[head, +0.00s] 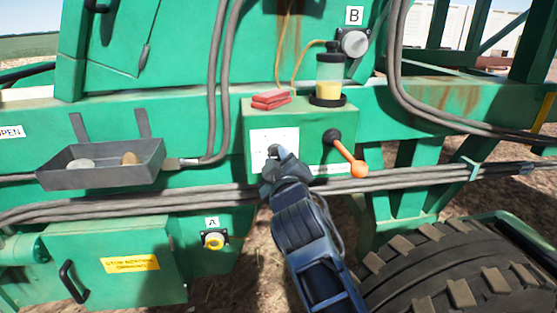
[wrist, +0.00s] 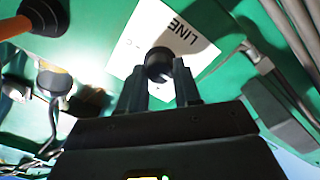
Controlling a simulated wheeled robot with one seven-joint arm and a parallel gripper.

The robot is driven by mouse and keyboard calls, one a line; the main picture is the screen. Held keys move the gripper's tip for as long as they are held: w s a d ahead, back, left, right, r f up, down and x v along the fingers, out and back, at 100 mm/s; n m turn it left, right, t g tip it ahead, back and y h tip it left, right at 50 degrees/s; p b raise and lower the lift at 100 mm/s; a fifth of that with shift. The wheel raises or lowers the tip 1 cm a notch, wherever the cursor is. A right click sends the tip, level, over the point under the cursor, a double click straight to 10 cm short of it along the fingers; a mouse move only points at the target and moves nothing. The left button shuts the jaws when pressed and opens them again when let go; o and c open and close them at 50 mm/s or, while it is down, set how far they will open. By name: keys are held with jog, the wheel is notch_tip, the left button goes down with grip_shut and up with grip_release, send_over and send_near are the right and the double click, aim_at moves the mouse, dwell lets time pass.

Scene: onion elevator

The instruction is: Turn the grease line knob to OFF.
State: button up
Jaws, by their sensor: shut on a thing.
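The grease line knob (wrist: 158,60) is a round black knob on a white label plate (wrist: 185,38) in the wrist view. Part of the word LINE shows on the plate. The two fingers of my gripper (wrist: 159,80) are shut on the knob, one on each side. In the head view my gripper (head: 273,168) reaches up to the white plate (head: 274,137) on the green box (head: 310,115) and largely hides the knob. I cannot tell which marking the knob points to, and no OFF marking is legible.
An orange-ended lever (head: 350,160) sticks out of the box just right of my gripper. Grey hoses (head: 130,205) run below. A grey tray (head: 100,175) hangs left; a big tyre (head: 460,270) is lower right.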

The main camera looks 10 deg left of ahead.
dwell(0.3)
jog(key=o, duration=1.1)
jog(key=shift+c, duration=0.2)
jog(key=v, duration=0.7)
jog(key=shift+s+b, duration=0.4)
jog(key=shift+b, duration=0.05)
jog(key=shift+d+f, duration=0.1)
jog(key=shift+d, duration=0.05)
